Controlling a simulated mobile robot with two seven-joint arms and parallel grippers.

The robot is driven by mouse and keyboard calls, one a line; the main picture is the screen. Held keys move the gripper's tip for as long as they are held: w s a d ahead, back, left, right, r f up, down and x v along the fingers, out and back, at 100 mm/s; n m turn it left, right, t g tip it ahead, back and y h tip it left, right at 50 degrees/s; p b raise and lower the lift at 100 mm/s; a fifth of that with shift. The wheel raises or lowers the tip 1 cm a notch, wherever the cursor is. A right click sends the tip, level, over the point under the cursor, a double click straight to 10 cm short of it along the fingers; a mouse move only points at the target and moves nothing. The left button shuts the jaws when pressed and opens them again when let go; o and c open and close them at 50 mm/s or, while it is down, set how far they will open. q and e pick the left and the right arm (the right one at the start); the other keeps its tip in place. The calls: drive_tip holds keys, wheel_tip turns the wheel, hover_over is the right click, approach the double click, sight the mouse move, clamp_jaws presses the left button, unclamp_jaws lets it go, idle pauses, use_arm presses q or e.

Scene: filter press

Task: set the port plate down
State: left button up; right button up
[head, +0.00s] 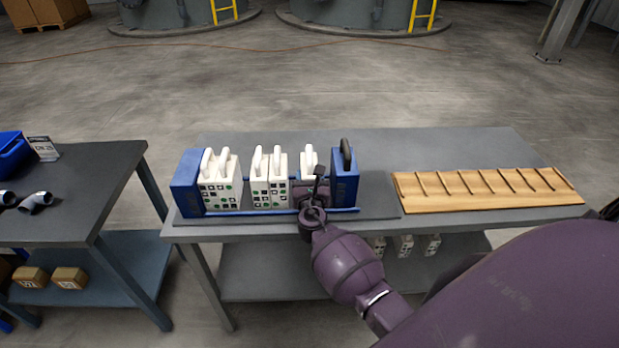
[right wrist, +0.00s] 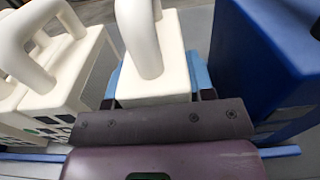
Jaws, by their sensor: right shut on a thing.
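My right gripper (head: 314,188) is shut on a white port plate (head: 308,160) with a looped handle, at the filter press. In the right wrist view the plate (right wrist: 152,62) stands upright between the dark jaws (right wrist: 165,118). It is between the other white plates (head: 268,180) on its left and the blue end block (head: 344,185) with a black handle on its right, with gaps on both sides. My gripper hides the plate's lower part, so I cannot tell whether it rests on the blue rails (head: 338,211). My left gripper is not in view.
Another blue end block (head: 187,185) closes the press's left end, beside more white plates (head: 219,185). A slotted wooden rack (head: 486,203) lies on the table's right. White plates (head: 405,245) show below the table. A second table (head: 85,190) stands at left.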

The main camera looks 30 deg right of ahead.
drive_tip(key=o, duration=1.2)
drive_tip(key=shift+c, duration=0.2)
drive_tip(key=shift+r, duration=0.1)
drive_tip(key=shift+r+p, duration=0.2)
drive_tip(key=shift+p, duration=0.1)
drive_tip(key=s+a+f+m+g+y, duration=0.1)
drive_tip(key=s+a+f+m+y, duration=0.2)
drive_tip(key=s+m, duration=0.6)
drive_tip(key=s+a+f+m+g+y, duration=0.1)
drive_tip(key=s+a+f+m+y, duration=0.2)
drive_tip(key=s+m, duration=0.7)
drive_tip(key=s+a+f+m+g+y, duration=0.1)
drive_tip(key=s+a+f+m+y, duration=0.2)
drive_tip(key=s+m, duration=0.6)
drive_tip(key=shift+s+a+f+m+g, duration=0.15)
drive_tip(key=shift+s+a+m+g, duration=0.15)
drive_tip(key=shift+s+a, duration=0.45)
